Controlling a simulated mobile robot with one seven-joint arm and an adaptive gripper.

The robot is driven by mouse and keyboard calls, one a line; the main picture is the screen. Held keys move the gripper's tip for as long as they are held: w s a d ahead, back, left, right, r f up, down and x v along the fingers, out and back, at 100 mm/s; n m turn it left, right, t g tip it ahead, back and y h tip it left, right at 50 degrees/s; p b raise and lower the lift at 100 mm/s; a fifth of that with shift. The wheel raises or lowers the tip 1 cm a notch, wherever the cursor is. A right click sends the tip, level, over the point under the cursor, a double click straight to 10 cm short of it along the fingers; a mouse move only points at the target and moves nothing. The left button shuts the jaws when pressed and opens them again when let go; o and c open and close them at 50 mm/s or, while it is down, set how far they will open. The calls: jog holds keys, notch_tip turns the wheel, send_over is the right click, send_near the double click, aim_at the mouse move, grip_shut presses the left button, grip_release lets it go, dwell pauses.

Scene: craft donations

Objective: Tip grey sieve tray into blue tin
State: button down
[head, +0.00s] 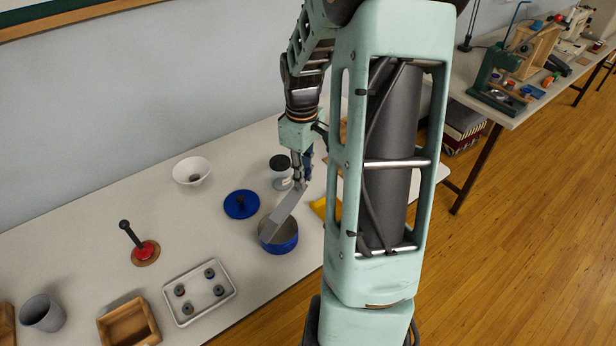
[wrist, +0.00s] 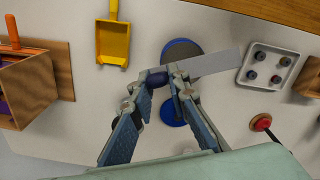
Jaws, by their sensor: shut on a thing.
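The grey sieve tray (head: 287,214) is a long flat grey piece, held by my gripper (head: 300,178) and steeply tilted. Its lower end reaches down to the mouth of the blue tin (head: 279,243). In the wrist view my gripper (wrist: 160,78) is shut at one end of the sieve tray (wrist: 214,63), which runs to the right across the edge of the blue tin (wrist: 180,48). The tin stands upright on the table. Its contents are not clear, and I cannot tell whether anything is on the tray.
A blue lid with a knob (head: 241,205) lies left of the tin. A dark-topped jar (head: 280,168) stands behind. A yellow scoop (wrist: 113,42) lies near the tin. A white tray with several dark rings (head: 199,292) and a red-based stamp (head: 145,251) are to the left.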

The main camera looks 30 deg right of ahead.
jog(key=shift+w+a+r+g+h+p, duration=0.15)
jog(key=shift+w+a+r+g+p, duration=0.1)
jog(key=shift+w, duration=0.25)
jog(key=shift+w+a+r+g+h+p, duration=0.15)
jog(key=shift+w+a+g, duration=0.1)
jog(key=shift+w, duration=0.25)
jog(key=w+a+g+h+p, duration=0.2)
jog(key=w+a+g+p, duration=0.1)
jog(key=w, duration=0.5)
jog(key=shift+a+f+g+p, duration=0.2)
jog(key=shift+a+g+p, duration=0.2)
jog(key=shift+g+p, duration=0.5)
dwell(1.0)
notch_tip(320, 180, up, 12)
jog(key=t+y+b, duration=0.8)
jog(key=t+b, duration=1)
jog(key=b, duration=2.3)
jog(key=shift+y, duration=0.3)
